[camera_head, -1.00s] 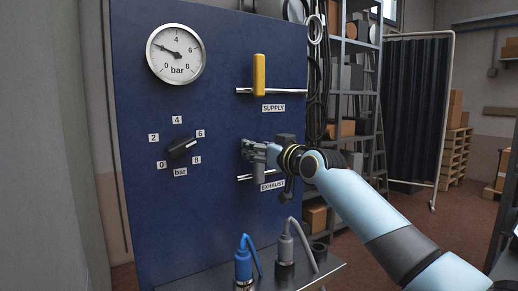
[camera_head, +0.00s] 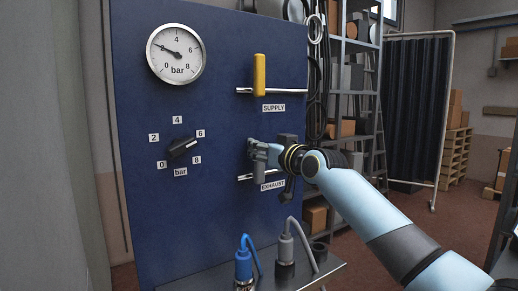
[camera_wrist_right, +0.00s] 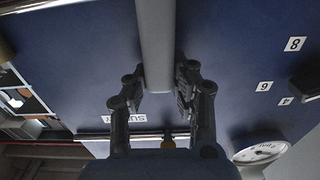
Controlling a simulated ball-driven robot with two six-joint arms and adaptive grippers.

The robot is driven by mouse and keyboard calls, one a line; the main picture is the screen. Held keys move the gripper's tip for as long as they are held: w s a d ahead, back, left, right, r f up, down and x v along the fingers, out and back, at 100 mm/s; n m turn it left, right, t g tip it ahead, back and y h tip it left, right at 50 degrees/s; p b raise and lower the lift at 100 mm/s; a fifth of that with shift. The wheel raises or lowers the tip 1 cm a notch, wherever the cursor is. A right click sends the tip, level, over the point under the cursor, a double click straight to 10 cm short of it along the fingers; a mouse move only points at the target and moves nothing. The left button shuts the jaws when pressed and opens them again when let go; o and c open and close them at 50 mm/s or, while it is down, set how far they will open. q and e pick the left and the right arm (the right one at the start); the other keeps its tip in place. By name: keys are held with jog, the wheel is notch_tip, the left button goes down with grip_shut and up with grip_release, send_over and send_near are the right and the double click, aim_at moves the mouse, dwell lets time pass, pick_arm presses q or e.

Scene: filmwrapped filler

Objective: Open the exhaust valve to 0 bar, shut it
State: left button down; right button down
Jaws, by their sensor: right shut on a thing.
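The exhaust valve's grey handle (camera_head: 259,171) stands upright above the EXHAUST label (camera_head: 272,185), on a horizontal pipe. My right gripper (camera_head: 255,150) is at this handle. In the right wrist view the handle (camera_wrist_right: 156,40) lies between the two fingers of my gripper (camera_wrist_right: 160,88), which is shut on it. The round pressure gauge (camera_head: 176,54) has its needle pointing left and slightly up, at about 2 bar. Part of the exhaust valve is hidden behind my gripper and wrist. My left gripper is not in view.
The yellow supply handle (camera_head: 259,75) stands upright above on its pipe. A black selector knob (camera_head: 182,148) with a bar scale sits left on the blue panel (camera_head: 220,220). A blue connector (camera_head: 243,264) and a grey connector (camera_head: 286,250) stand on the shelf below.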

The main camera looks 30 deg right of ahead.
jog(key=d+f+m+b, duration=0.2)
jog(key=d+f+m, duration=0.5)
jog(key=m, duration=0.9)
jog(key=shift+w+d+f+m+b, duration=0.15)
jog(key=shift+w+d+m+b, duration=0.1)
jog(key=shift+w+m+b, duration=0.1)
dwell(0.5)
jog(key=c, duration=1.1)
grip_release()
jog(key=shift+s, duration=0.1)
jog(key=s, duration=0.8)
jog(key=s+d, duration=0.1)
jog(key=s, duration=0.2)
jog(key=shift+s+d, duration=0.1)
jog(key=shift+s, duration=0.3)
